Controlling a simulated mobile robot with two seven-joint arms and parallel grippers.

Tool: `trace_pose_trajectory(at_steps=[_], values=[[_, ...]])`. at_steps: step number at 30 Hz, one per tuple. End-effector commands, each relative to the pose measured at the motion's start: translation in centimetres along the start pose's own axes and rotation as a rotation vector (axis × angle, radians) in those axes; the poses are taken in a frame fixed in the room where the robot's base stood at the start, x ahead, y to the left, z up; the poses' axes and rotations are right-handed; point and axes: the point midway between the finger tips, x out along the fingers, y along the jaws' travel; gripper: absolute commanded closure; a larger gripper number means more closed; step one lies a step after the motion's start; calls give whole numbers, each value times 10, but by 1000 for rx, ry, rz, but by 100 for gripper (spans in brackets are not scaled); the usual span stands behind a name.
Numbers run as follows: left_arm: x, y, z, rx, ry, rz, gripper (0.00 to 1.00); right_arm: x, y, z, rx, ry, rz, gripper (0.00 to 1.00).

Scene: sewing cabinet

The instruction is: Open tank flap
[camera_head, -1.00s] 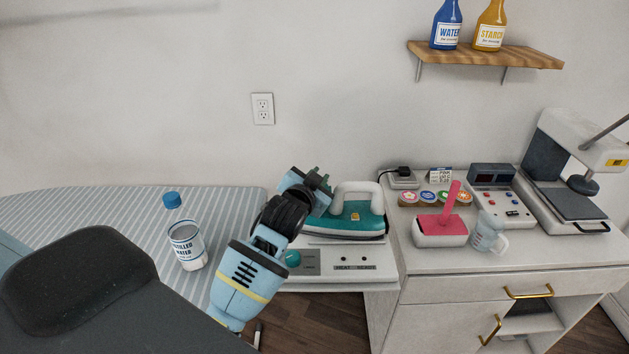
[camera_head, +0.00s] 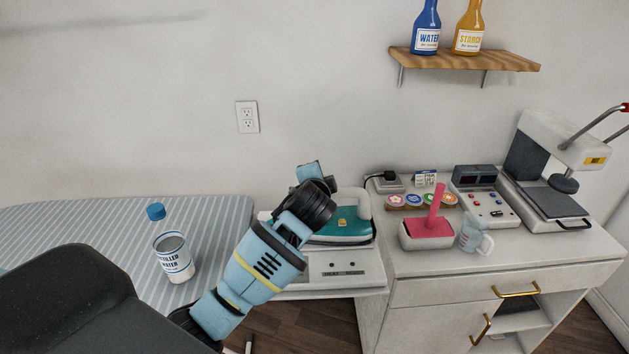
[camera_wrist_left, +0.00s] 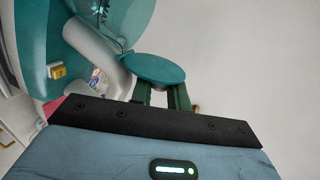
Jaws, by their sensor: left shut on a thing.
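The teal steam iron (camera_head: 343,229) with a white handle stands on a white base in the head view. In the left wrist view the iron's teal body (camera_wrist_left: 40,40) fills the left side. A round teal tank flap (camera_wrist_left: 155,68) stands out beside the white handle (camera_wrist_left: 95,45). My left gripper (camera_wrist_left: 161,93) has its dark green fingers at the flap's near edge and is shut on it. In the head view the left wrist hides the fingertips and part of the iron. My right gripper is not in view.
A distilled water bottle (camera_head: 175,258) stands on the striped ironing board (camera_head: 110,225) at left. Right of the iron, the cabinet (camera_head: 500,258) holds a pink-handled tool in a tray (camera_head: 428,236), a clear cup (camera_head: 474,236), a control box (camera_head: 483,200) and a press (camera_head: 553,170).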

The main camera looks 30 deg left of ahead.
Motion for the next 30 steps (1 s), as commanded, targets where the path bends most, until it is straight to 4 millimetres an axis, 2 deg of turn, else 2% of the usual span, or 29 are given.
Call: trace_pose_trajectory(at_steps=[18, 19, 23, 30], values=[[0, 1, -2, 40, -16, 1, 100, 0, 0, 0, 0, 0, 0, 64], [0, 1, -2, 40, -16, 1, 80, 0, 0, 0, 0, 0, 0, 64], [0, 1, -2, 39, -16, 1, 64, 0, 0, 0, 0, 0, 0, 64], [0, 1, -2, 39, -16, 1, 64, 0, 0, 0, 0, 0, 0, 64]])
